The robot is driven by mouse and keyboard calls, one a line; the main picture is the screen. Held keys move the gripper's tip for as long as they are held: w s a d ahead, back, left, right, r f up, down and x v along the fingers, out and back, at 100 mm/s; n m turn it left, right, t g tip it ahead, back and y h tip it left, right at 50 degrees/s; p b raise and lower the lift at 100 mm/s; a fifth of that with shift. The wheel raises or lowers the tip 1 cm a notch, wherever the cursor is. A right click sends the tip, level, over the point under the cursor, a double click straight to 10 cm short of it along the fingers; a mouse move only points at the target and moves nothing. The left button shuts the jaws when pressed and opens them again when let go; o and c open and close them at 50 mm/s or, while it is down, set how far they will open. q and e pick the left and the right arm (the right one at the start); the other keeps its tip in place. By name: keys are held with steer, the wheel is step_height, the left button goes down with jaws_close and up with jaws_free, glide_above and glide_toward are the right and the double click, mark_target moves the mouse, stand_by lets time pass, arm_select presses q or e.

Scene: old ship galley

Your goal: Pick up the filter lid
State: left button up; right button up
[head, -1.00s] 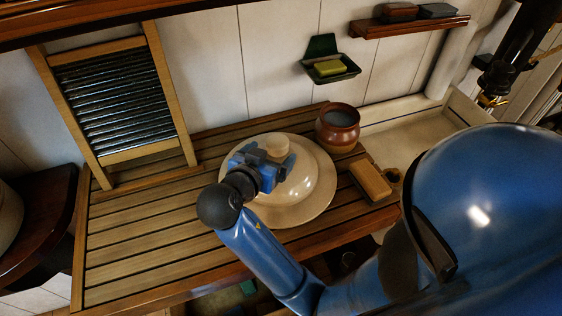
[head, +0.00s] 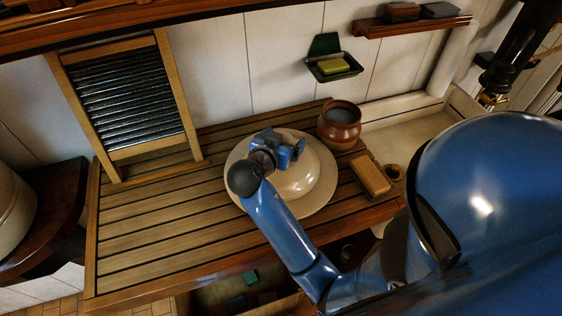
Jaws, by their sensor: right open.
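The filter lid (head: 308,180) is a glossy cream dome on the slatted wooden board, with a wide flat cream disc around its base. I cannot tell whether that disc is its rim or a separate plate. My right gripper (head: 291,150) is open over the top of the dome. It hides the lid's pale knob, so I cannot tell whether the jaws are around it or touching it. My left gripper is not in view.
A brown crock (head: 339,127) stands close behind the lid on the right. A tan block (head: 370,176) lies to its right. A washboard (head: 126,100) leans on the wall at left. The board's left part is clear.

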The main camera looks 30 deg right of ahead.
jaws_close()
steer(key=shift+w+r, duration=0.1)
stand_by(0.6)
